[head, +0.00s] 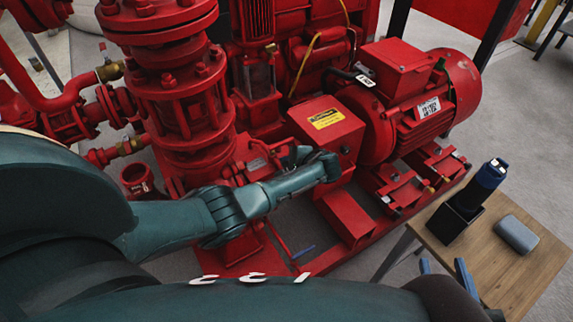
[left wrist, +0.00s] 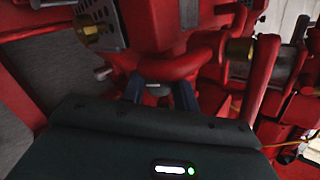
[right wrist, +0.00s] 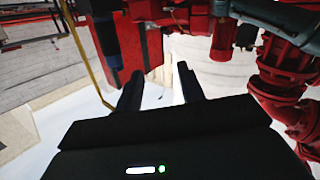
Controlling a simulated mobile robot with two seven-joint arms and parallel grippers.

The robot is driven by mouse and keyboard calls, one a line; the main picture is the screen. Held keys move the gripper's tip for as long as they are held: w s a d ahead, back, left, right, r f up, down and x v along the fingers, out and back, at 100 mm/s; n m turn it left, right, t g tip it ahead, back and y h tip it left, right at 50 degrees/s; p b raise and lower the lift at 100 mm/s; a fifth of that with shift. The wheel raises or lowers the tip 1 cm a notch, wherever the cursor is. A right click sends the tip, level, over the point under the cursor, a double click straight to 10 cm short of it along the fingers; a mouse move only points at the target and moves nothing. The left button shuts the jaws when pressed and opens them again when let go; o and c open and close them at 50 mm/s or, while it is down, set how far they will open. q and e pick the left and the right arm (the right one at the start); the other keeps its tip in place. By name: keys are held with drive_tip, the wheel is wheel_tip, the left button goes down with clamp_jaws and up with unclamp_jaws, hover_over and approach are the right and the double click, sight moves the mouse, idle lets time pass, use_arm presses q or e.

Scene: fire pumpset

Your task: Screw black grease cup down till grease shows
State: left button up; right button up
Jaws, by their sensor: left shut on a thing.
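In the left wrist view my left gripper (left wrist: 156,92) is shut on a small dark round piece with a grey top, which looks like the black grease cup (left wrist: 153,87). The cup is mostly hidden between the fingers, just in front of a curved red pipe (left wrist: 172,68). No grease shows. In the head view my left arm reaches across to the red pump set, and its wrist hides the cup. My right gripper (head: 446,268) is open and empty by the wooden table's near left edge; its spread fingers also show in the right wrist view (right wrist: 160,88).
The wooden table (head: 520,275) at right carries a black holder (head: 452,218) with a dark blue tool (head: 488,178) and a grey-blue case (head: 517,234). A red motor (head: 430,105), a box with a yellow label (head: 325,122) and a flanged column (head: 185,110) surround the left arm.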

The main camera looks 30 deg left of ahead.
use_arm(q)
drive_tip(key=m+p, duration=0.1)
drive_tip(key=m, duration=0.2)
drive_tip(key=shift+r+t+p, duration=0.1)
drive_tip(key=shift+t+p, duration=0.2)
drive_tip(key=shift+m+p, duration=0.5)
drive_tip(key=shift+m, duration=0.8)
use_arm(e)
drive_tip(key=shift+s+d+m+g+h, duration=0.15)
drive_tip(key=shift+d+m+g+h, duration=0.1)
drive_tip(key=shift+g, duration=0.25)
drive_tip(key=shift+s+d+m+g+h, duration=0.15)
drive_tip(key=shift+m+g+h, duration=0.1)
drive_tip(key=shift+g, duration=0.25)
use_arm(q)
drive_tip(key=o, duration=1)
